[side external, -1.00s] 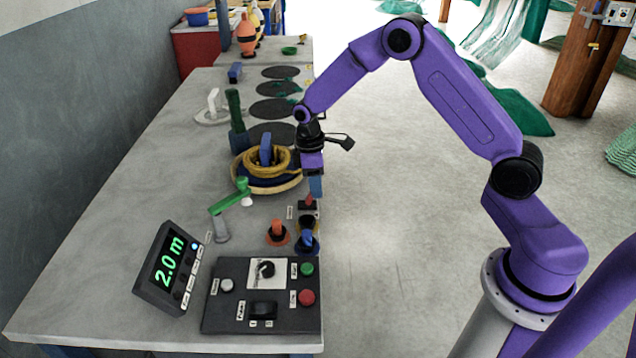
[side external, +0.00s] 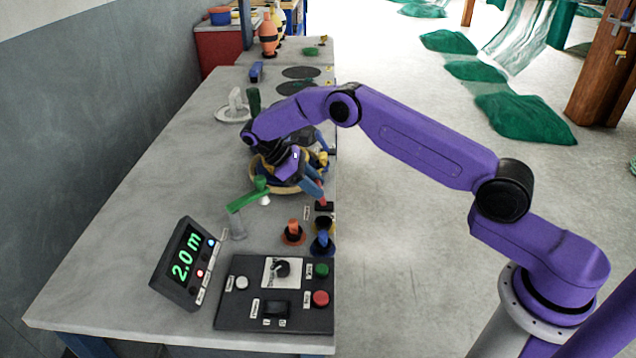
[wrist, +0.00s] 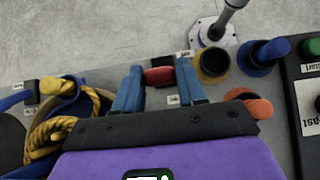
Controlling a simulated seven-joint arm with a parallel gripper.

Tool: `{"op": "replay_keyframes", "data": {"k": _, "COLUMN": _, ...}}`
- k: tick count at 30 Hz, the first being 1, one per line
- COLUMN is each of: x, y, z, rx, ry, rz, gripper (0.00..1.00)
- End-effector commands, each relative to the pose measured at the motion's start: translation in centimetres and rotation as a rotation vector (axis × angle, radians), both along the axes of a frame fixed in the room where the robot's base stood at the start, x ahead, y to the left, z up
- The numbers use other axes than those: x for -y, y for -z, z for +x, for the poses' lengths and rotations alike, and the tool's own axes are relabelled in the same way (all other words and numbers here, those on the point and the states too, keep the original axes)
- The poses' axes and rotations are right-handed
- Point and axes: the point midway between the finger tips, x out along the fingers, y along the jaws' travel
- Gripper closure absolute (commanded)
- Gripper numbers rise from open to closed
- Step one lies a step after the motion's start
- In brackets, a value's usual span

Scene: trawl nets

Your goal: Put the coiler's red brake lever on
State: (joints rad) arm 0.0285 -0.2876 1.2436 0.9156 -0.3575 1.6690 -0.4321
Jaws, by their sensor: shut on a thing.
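The red brake lever (wrist: 158,76) shows between my blue fingertips in the wrist view, at the bench's edge. In the side external view a small part of the lever (side external: 323,203) shows at its black base, just below my fingers. My gripper (wrist: 160,71) is shut on the lever, with one finger on each side. In the side external view my gripper (side external: 314,186) is tilted down over the bench edge beside the coiler. The coiler (side external: 262,178) with its yellow rope is partly hidden behind my gripper. The lever's exact tilt is hard to tell.
An orange knob (side external: 293,231) and a blue knob (side external: 322,241) stand close in front of the lever. The green-handled crank (side external: 249,196) is to the left. A display (side external: 187,262) reads 2.0 m, with a red light lit. A control box (side external: 275,297) lies nearer.

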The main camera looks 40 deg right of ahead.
Motion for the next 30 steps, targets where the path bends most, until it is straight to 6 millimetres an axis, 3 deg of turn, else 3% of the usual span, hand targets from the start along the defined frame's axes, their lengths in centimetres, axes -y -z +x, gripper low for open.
{"op": "replay_keyframes", "data": {"k": 28, "x": -0.52, "y": 0.3, "z": 0.47, "rx": -0.076, "ry": -0.001, "rz": -0.073, "gripper": 1.0}}
{"op": "replay_keyframes", "data": {"k": 29, "x": -0.52, "y": 0.3, "z": 0.47, "rx": -0.076, "ry": -0.001, "rz": -0.073, "gripper": 0.53}}
{"op": "replay_keyframes", "data": {"k": 30, "x": -0.52, "y": 0.3, "z": 0.47, "rx": -0.076, "ry": -0.001, "rz": -0.073, "gripper": 0.4}}
